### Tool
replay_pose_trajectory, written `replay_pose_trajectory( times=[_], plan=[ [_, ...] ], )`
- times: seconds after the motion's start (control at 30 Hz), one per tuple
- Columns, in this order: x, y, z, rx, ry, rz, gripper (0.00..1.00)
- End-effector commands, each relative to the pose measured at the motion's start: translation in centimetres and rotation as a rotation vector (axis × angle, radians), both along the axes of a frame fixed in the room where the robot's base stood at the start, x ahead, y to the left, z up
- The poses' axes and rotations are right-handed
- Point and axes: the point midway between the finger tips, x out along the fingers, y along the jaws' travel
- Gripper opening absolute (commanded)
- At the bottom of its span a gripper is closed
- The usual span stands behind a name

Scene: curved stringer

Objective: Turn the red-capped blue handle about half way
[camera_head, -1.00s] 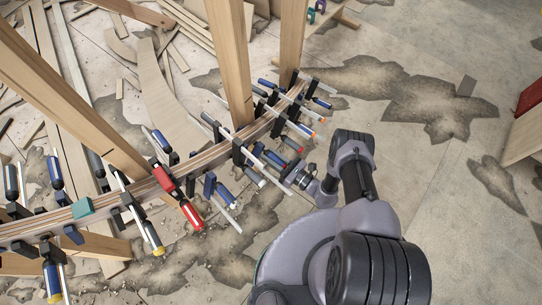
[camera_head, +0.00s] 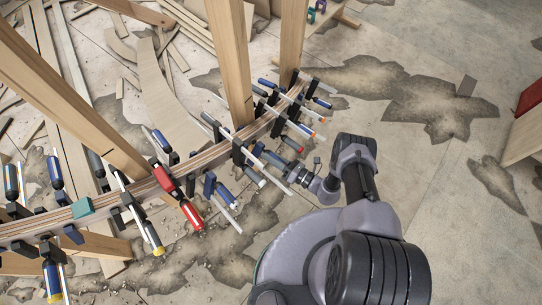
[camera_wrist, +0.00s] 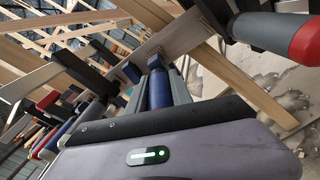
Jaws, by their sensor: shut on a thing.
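The blue handle (camera_wrist: 160,90) of a clamp shows in the middle of the wrist view, between the two fingers of my gripper (camera_wrist: 163,96). The gripper is shut on it. The near end of the handle, where a cap would be, is hidden behind my gripper body. In the head view my gripper (camera_head: 292,168) is at the outer side of the curved stringer, at the handle ends of the clamps. The contact is too small to make out there.
The curved laminated stringer (camera_head: 208,157) carries several clamps with bars and handles sticking out on both sides. A dark handle with a red cap (camera_wrist: 303,40) is close at the right in the wrist view. Wooden posts (camera_head: 230,60) rise behind. The floor at right is open.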

Motion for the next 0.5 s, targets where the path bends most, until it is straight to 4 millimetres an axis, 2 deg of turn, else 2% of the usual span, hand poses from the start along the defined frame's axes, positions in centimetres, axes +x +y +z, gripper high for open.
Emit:
replay_pose_trajectory(
  times=[0.43, 0.47, 0.5],
  plan=[
    [0.03, -0.05, 0.09, 0.007, 0.008, -0.001, 0.00],
    [0.03, -0.05, 0.09, 0.007, 0.008, -0.001, 0.30],
    [0.04, -0.04, 0.09, 0.007, 0.008, -0.001, 0.38]
  ],
)
